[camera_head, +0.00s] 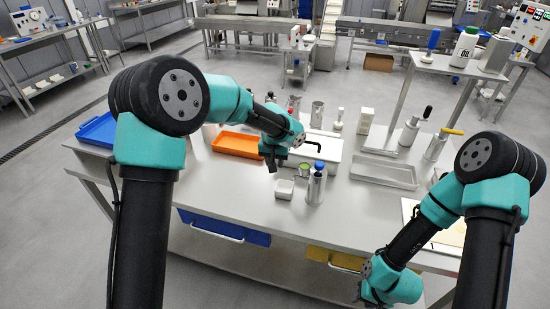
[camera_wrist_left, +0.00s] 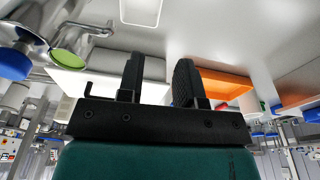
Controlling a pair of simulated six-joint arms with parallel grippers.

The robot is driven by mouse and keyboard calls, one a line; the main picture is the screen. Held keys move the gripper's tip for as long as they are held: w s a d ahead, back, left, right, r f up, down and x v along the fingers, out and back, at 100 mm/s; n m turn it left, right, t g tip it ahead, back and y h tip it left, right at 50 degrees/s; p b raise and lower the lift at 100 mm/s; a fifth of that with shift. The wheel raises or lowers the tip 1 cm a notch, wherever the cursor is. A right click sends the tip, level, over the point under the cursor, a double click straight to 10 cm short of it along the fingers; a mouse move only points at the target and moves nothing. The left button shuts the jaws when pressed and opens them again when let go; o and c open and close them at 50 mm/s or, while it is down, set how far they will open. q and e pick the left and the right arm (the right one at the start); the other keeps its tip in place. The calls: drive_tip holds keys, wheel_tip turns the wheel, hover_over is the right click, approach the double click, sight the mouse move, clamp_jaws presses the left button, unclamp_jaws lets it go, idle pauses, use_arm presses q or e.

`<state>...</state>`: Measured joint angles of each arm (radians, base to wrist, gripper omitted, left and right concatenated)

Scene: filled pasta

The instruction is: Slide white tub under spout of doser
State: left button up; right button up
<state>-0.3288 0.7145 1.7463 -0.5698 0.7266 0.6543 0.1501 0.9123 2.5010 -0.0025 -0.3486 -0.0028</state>
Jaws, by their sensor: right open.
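A small square white tub (camera_head: 284,189) stands on the grey table, just left of a steel cylinder with a blue knob (camera_head: 317,186), which may be the doser.
An orange tray (camera_head: 236,146) lies left of the left gripper, and a blue tray (camera_head: 97,130) farther left. An empty metal tray (camera_head: 384,172) and handled dispensers (camera_head: 412,131) stand right. The table front is clear.

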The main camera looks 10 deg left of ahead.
sight(284, 190)
use_arm(q)
drive_tip(key=f, duration=0.5)
drive_tip(key=w+f, duration=0.1)
drive_tip(key=f, duration=0.4)
drive_tip(key=w+f, duration=0.1)
drive_tip(key=f, duration=0.4)
drive_tip(key=shift+w+d+f, duration=0.1)
drive_tip(key=shift+w+f, duration=0.05)
drive_tip(key=shift+f, duration=0.15)
clamp_jaws()
